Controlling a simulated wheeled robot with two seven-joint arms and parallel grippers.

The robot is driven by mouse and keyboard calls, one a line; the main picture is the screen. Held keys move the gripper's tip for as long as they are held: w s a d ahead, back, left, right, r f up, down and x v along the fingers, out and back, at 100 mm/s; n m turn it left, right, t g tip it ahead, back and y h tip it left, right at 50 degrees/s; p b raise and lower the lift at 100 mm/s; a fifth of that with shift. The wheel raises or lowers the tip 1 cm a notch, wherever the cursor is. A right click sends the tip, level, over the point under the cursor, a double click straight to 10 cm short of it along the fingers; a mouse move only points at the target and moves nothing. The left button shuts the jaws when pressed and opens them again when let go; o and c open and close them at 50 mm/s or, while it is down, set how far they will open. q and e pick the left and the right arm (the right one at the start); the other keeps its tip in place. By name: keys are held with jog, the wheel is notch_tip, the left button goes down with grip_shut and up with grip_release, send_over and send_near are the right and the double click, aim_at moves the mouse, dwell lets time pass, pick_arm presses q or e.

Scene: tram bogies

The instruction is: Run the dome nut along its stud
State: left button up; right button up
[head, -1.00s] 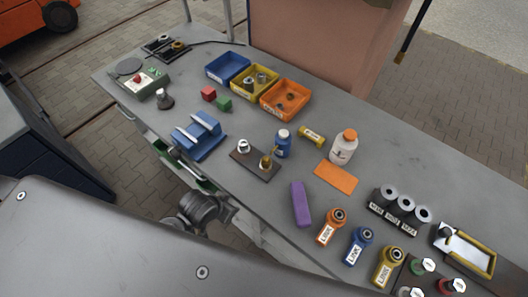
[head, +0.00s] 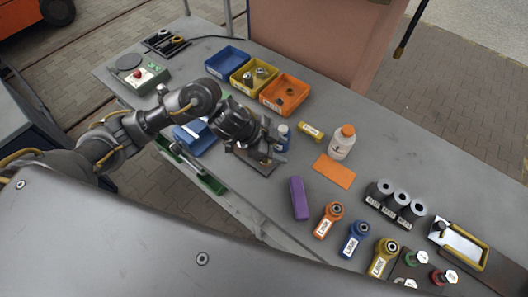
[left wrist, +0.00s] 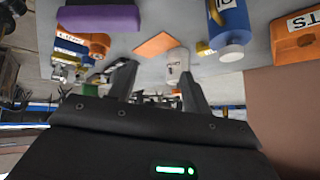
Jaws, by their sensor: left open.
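My right gripper is not in view.
A blue bottle (head: 283,137) stands close beside the left gripper. A white bottle (head: 343,142) with an orange cap, an orange card (head: 334,172) and a purple block (head: 299,198) lie to the right. The blue vice-like block (head: 195,139) is partly under my arm. Bins stand behind.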

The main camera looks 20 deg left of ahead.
pick_arm(q)
jog(key=a+r+g+y, duration=0.1)
jog(key=a+g+y, duration=0.15)
jog(key=a, duration=0.75)
jog(key=shift+t+y, duration=0.25)
jog(key=shift+y, duration=0.2)
jog(key=x, duration=0.7)
jog(key=w+x, duration=0.1)
jog(key=x, duration=0.3)
jog(key=shift+d+r+p, duration=0.15)
jog(key=shift+d+p, duration=0.15)
jog(key=shift+d, duration=0.05)
jog(key=shift+c, duration=0.3)
jog(key=c, duration=0.9)
jog(key=shift+c, duration=0.2)
jog(key=shift+w, duration=0.1)
